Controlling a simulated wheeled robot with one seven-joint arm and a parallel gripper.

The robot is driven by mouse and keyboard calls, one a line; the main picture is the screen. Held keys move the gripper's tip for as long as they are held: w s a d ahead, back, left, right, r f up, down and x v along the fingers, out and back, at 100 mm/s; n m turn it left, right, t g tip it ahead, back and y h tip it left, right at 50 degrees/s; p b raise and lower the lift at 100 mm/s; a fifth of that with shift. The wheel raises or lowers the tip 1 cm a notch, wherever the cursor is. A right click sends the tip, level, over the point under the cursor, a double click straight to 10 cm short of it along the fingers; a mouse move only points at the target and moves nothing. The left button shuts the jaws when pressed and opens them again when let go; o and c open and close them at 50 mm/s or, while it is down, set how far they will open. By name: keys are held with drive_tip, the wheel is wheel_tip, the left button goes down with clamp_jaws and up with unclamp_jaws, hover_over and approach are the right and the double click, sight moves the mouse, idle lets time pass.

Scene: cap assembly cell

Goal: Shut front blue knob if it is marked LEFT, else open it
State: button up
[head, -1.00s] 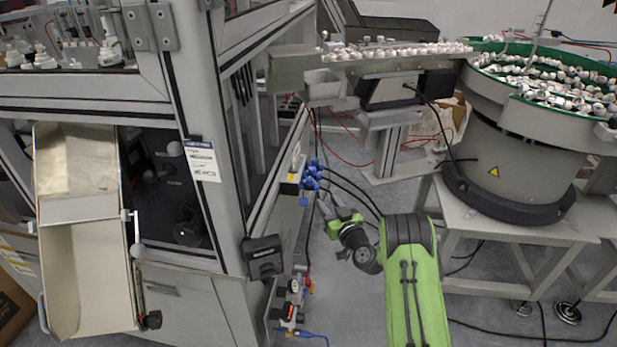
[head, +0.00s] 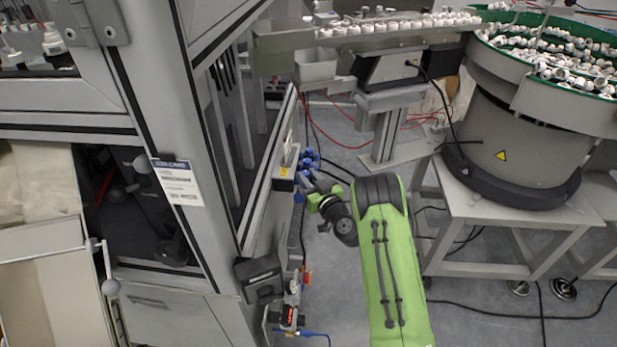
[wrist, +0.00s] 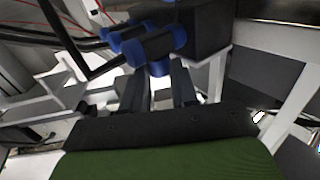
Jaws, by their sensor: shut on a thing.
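The blue knobs (head: 308,160) sit in a cluster on the side of the machine frame, left of my arm in the head view. In the wrist view the front blue knob (wrist: 157,46) lies right at the fingertips, with more blue knobs behind it to the left. My gripper (wrist: 160,80) has its two dark fingers closed on this front knob. In the head view my gripper (head: 318,184) reaches the cluster from below right, and its fingers are mostly hidden there. No LEFT mark is readable on the knob in these frames.
The machine frame with a white label (head: 178,182) stands at left. A black box (head: 260,279) juts from its lower corner. A feeder bowl (head: 530,120) on a stand is at right, with a track of white caps. Black hoses run near the knobs.

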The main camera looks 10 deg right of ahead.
clamp_jaws()
drive_tip(key=n+g+y, duration=0.1)
drive_tip(key=n+y, duration=0.1)
drive_tip(key=y, duration=0.1)
drive_tip(key=n+g+y, duration=0.2)
drive_tip(key=y, duration=0.1)
drive_tip(key=d+n+g+y, duration=0.1)
drive_tip(key=n+g+y, duration=0.1)
drive_tip(key=shift+w+y, duration=0.35)
drive_tip(key=shift+y, duration=0.05)
drive_tip(key=shift+n+g+y, duration=0.3)
drive_tip(key=shift+n+g, duration=0.3)
drive_tip(key=shift+w+d+g, duration=0.1)
drive_tip(key=shift+g, duration=0.2)
